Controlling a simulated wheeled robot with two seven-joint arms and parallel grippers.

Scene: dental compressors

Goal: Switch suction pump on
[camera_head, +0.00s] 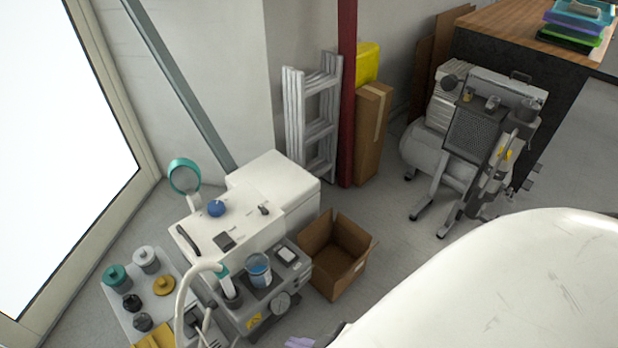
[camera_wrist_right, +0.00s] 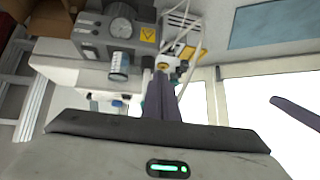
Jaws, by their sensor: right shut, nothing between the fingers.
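The suction pump (camera_head: 285,285) is a grey box with a round gauge (camera_head: 281,301), a yellow warning label and a clear canister (camera_head: 258,271) of blue liquid. It stands in front of a white cabinet at the lower left of the head view. My right gripper (camera_head: 300,342) barely enters the bottom edge of the head view. Its fingers (camera_wrist_right: 162,80) are shut and empty, apart from the pump. I cannot make out the switch's state.
An open cardboard box (camera_head: 338,252) stands right of the pump. A white hose (camera_head: 186,295) curves at its left, beside a tray of coloured caps (camera_head: 163,285). A compressor (camera_head: 480,130) stands at the back right. Floor is free between box and compressor.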

